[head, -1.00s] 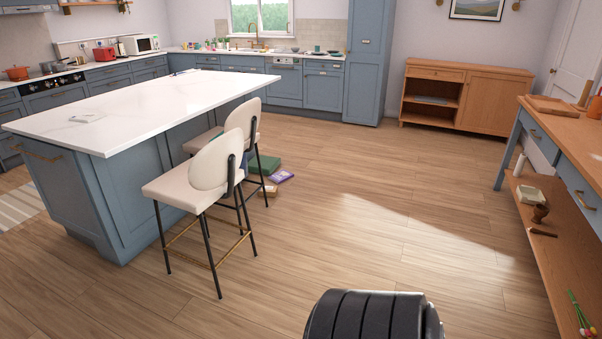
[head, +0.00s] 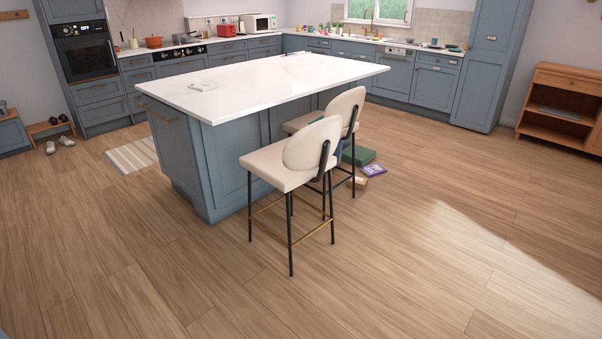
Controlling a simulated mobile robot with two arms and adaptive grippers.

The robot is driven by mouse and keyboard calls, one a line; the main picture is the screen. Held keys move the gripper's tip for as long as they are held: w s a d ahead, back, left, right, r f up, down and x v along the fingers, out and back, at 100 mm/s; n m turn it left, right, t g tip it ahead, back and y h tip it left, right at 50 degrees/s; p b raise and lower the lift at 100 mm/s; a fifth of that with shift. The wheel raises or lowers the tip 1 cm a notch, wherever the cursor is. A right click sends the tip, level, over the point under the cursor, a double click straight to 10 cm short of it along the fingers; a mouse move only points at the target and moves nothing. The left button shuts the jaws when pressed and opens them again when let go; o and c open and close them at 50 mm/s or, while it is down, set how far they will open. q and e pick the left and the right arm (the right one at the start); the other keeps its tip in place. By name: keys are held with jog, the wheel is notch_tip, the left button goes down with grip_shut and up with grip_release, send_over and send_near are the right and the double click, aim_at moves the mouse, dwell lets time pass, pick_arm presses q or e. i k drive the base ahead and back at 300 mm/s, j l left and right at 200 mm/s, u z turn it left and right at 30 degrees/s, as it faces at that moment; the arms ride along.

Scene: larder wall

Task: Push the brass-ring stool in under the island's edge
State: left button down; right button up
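The brass-ring stool (head: 291,171) has a cream seat and rounded cream back, thin black legs and a brass footrest low between them. It stands upright at the near long side of the island (head: 268,84), its back facing away from the island. Its seat is mostly outside the white top's edge. A second cream stool (head: 346,108) stands just behind it, partly hidden by it; its footrest is not clear. Neither of my grippers shows in the head view.
A green box (head: 358,155), a purple packet (head: 374,170) and a small brown box (head: 361,183) lie on the floor beside the far stool. A striped mat (head: 132,155) lies left of the island. The floor in front and to the right is clear.

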aim_at(290, 163)
jog(key=i+l+u, duration=0.3)
jog(key=i+l, duration=0.25)
jog(key=i, duration=0.15)
jog(key=i+l+u, duration=0.3)
jog(key=i+l, duration=0.4)
